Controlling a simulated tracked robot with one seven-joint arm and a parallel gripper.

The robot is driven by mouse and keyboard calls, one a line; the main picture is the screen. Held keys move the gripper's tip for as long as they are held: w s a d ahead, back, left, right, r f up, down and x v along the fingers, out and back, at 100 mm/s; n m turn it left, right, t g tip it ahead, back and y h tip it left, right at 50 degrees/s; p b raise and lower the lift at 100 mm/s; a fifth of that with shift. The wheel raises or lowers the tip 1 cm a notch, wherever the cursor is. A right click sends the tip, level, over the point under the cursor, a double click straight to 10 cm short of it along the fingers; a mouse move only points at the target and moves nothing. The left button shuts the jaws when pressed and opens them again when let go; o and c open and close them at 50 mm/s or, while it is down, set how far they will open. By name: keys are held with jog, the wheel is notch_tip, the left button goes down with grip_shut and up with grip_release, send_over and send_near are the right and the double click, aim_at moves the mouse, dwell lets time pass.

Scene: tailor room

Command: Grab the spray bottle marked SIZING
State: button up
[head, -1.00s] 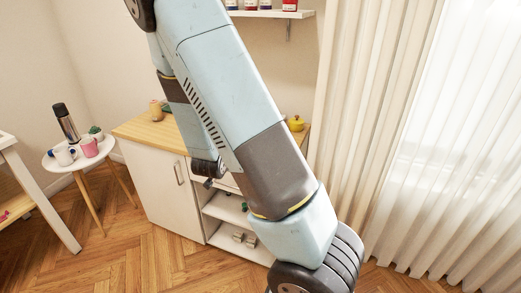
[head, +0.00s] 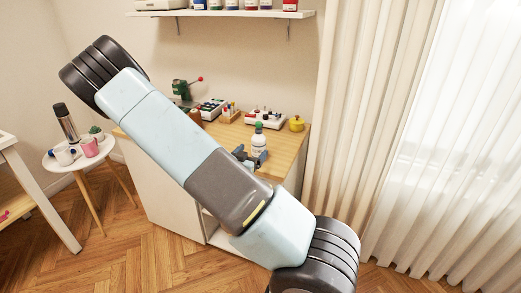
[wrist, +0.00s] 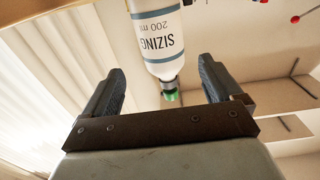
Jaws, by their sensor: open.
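In the head view the bottle (head: 259,138) stands upright on the wooden cabinet top (head: 286,143). My gripper (head: 250,158) is just in front of it there, partly hidden by my arm. I cannot tell whether a finger touches the bottle.
A white tray of small bottles (head: 265,119) and a yellow pot (head: 296,123) stand behind the bottle. A green device (head: 182,92) and small racks stand farther left. A wall shelf (head: 225,14) hangs above. A round side table (head: 62,164) stands at left, curtains (head: 375,120) at right.

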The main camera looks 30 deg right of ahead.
aim_at(257, 147)
jog(key=x, duration=0.4)
jog(key=shift+w+x, duration=0.2)
jog(key=shift+x, duration=2.5)
jog(key=shift+a+f, duration=0.15)
jog(key=shift+f, duration=0.05)
jog(key=shift+c, duration=0.2)
jog(key=c, duration=1.3)
